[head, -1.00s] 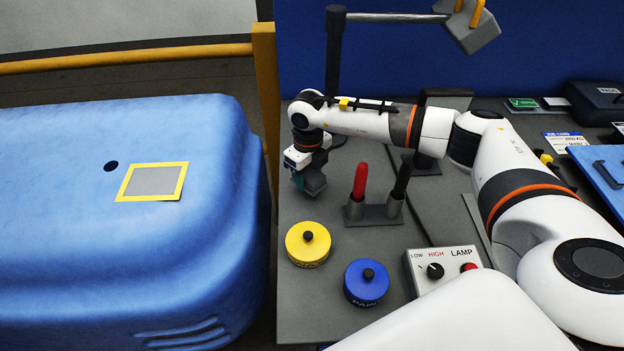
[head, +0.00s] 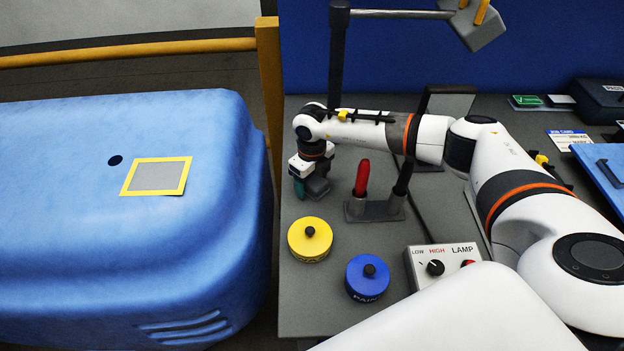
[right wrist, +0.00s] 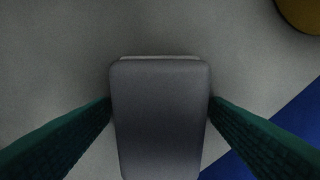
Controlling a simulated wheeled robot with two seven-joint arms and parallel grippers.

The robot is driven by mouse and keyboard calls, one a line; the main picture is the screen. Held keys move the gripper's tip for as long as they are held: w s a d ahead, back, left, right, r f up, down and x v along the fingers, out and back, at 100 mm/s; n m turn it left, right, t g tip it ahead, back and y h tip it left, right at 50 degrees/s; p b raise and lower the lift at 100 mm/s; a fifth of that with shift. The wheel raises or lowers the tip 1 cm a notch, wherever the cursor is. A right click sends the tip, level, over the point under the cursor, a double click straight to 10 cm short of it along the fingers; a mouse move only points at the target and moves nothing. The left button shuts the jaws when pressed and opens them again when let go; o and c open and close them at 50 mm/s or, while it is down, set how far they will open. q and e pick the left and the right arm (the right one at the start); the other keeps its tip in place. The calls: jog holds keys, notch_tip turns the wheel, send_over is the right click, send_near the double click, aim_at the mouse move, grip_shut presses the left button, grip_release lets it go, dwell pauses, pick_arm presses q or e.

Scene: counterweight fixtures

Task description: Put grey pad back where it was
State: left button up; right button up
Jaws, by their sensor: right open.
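A dark grey pad (right wrist: 160,120) with rounded corners lies between the two teal fingers of my right gripper (right wrist: 160,102). The fingers are open, with the pad's near part between them; I cannot tell whether either touches it. In the head view the right gripper (head: 309,182) points down over the left part of the grey bench, and the pad (head: 319,188) shows partly behind it. A grey square with a yellow border (head: 158,175) lies on the blue cover at the left, beside a dark hole. My left gripper is not in view.
A stand with red and black handles (head: 374,210) is close to the right of my gripper. A yellow tin (head: 310,240), a blue tin (head: 367,278) and a lamp control box (head: 440,262) stand nearer. A lamp post (head: 336,55) rises behind. The blue cover (head: 80,240) fills the left.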

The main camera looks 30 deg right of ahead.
aim_at(312, 179)
jog(key=shift+r, duration=0.65)
notch_tip(312, 179, up, 11)
jog(key=b, duration=0.3)
